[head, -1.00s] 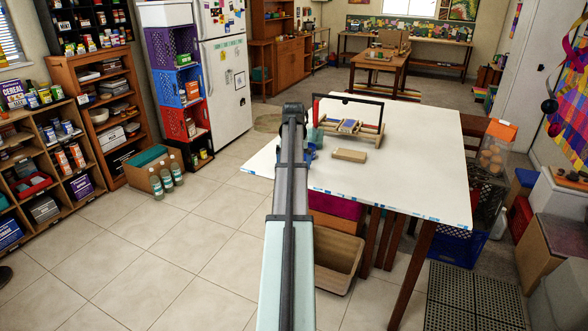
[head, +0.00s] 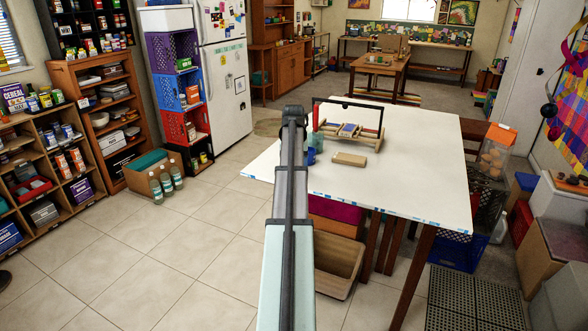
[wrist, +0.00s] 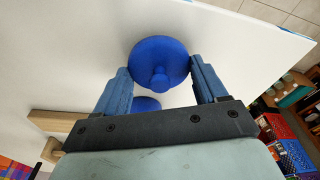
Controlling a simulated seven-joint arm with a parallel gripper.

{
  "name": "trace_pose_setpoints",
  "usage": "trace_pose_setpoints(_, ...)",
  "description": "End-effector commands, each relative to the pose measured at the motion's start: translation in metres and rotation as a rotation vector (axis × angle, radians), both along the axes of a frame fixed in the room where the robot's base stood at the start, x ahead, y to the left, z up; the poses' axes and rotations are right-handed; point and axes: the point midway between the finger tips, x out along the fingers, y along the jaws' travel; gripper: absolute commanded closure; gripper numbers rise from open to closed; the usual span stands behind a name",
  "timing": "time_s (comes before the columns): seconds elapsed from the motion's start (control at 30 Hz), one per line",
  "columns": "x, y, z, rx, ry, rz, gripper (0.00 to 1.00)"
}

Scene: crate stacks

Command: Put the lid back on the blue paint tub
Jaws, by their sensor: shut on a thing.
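The blue lid (wrist: 158,55) is a round disc with a knob, seen in the wrist view over the white tabletop. My gripper (wrist: 161,72) has a blue finger on each side of the lid and is shut on it near its rim. A second blue rounded thing (wrist: 147,103), likely the paint tub, shows between the fingers, mostly hidden by my palm. In the head view my arm covers much of this spot. A small blue patch (head: 310,156) shows beside the arm at the table's left part; I cannot tell whether it is tub or finger.
A wooden rack (head: 368,142) with a dark overhead bar stands behind on the white table (head: 415,175). A wooden block (head: 350,159) lies in front of it, also in the wrist view (wrist: 55,121). The table's right half is clear.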

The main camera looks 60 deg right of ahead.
Motion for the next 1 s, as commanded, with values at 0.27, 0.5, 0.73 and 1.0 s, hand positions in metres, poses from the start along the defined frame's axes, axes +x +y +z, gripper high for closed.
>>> trace_pose_setpoints(0.27,0.0,-0.001,0.046,-0.002,-0.001,0.0,0.56)
trace_pose_setpoints(0.5,0.0,-0.001,0.08,-0.001,0.0,0.0,0.56)
trace_pose_setpoints(0.73,0.0,-0.017,0.097,0.0,0.0,-0.011,0.56)
trace_pose_setpoints(1.0,-0.002,-0.079,0.11,0.0,0.0,-0.054,0.56)
